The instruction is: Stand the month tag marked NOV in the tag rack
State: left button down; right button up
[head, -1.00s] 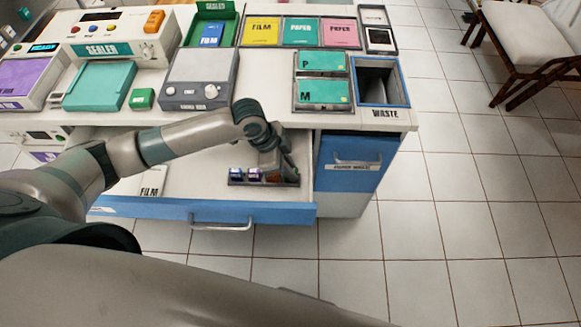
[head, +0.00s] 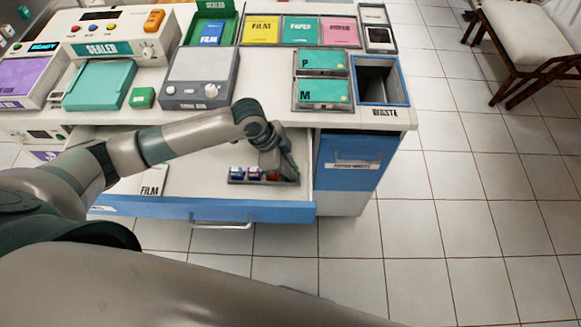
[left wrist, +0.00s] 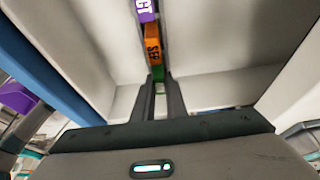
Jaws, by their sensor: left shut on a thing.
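The tag rack (head: 236,182) is a low dark holder in the open drawer. A blue tag (head: 236,173), a purple tag (head: 254,173) and an orange tag (head: 272,175) stand in it. My left gripper (left wrist: 158,78) is low at the rack's right part. In the left wrist view its fingers are close together on a small green tag (left wrist: 158,69), just beyond which are an orange tag marked SEP (left wrist: 153,48) and a purple tag (left wrist: 146,10). The green tag's marking is hidden, so I cannot read NOV. My right gripper is out of view.
The drawer (head: 205,208) is pulled out, with a FILM packet (head: 153,181) at its left. The counter above holds a grey device (head: 199,80), P and M boxes (head: 323,92) and a waste bin opening (head: 381,80).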

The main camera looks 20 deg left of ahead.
pick_arm(q)
jog(key=shift+f+p, duration=0.15)
jog(key=shift+p, duration=0.25)
dwell(0.8)
dwell(0.4)
jog(key=c, duration=1.7)
grip_release()
jog(key=shift+a, duration=0.1)
jog(key=shift+a+r, duration=0.25)
jog(key=shift+r, duration=0.35)
jog(key=shift+b+v, duration=1.45)
jog(key=shift+v, duration=6.6)
